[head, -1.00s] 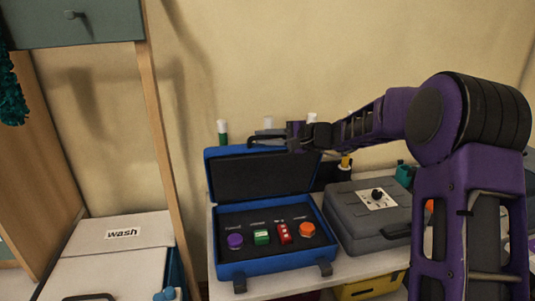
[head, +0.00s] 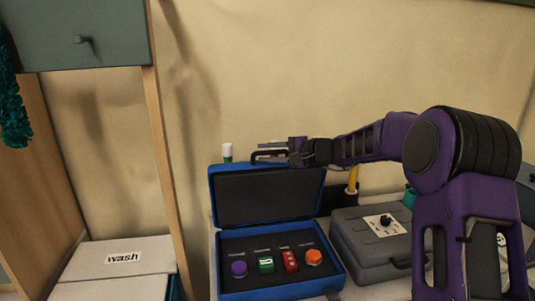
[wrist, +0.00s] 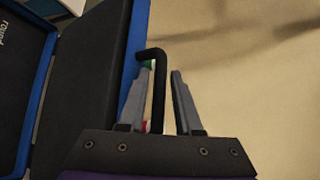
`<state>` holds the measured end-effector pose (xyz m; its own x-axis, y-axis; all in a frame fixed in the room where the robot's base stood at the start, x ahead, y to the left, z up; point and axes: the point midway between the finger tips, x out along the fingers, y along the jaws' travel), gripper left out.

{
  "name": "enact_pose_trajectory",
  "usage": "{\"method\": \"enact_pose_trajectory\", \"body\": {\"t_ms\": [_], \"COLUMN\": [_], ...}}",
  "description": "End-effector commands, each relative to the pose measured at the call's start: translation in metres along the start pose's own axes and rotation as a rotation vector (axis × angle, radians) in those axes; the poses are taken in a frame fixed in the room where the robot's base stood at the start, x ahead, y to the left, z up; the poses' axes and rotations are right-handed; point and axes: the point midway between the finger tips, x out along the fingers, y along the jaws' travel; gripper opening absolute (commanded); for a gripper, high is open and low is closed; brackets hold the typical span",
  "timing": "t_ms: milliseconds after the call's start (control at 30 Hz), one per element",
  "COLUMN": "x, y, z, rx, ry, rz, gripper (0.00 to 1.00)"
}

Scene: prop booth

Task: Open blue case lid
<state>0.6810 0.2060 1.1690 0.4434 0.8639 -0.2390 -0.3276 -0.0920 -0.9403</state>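The blue case (head: 334,262) lies on a white table with its lid (head: 265,194) raised, tilted back and showing its dark lining. My gripper (head: 274,150) is at the lid's top edge. In the wrist view the lid (wrist: 92,75) is on the left, and a black handle (wrist: 158,85) at its edge lies between my two fingers (wrist: 164,75). The fingers are apart, with a gap right of the handle.
A grey case (head: 375,262) with a dial stands close to the right of the blue case. A box marked "wash" (head: 110,280) is at the left, beside a wooden post (head: 165,150). A white-capped bottle (head: 227,152) and a yellow item (head: 353,180) stand behind the cases.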

Motion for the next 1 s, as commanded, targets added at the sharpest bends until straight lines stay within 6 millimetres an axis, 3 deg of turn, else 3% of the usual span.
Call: {"method": "enact_pose_trajectory", "body": {"t_ms": [533,667,1000], "x": [-0.008,-0.029,-0.114], "y": [0.004,0.004,-0.002], "z": [-0.002,-0.003,-0.002], "rx": [0.004,0.003,-0.002], "ry": [0.004,0.008,0.01], "rz": [0.005,0.004,-0.004], "gripper": [0.46,0.46,0.46]}}
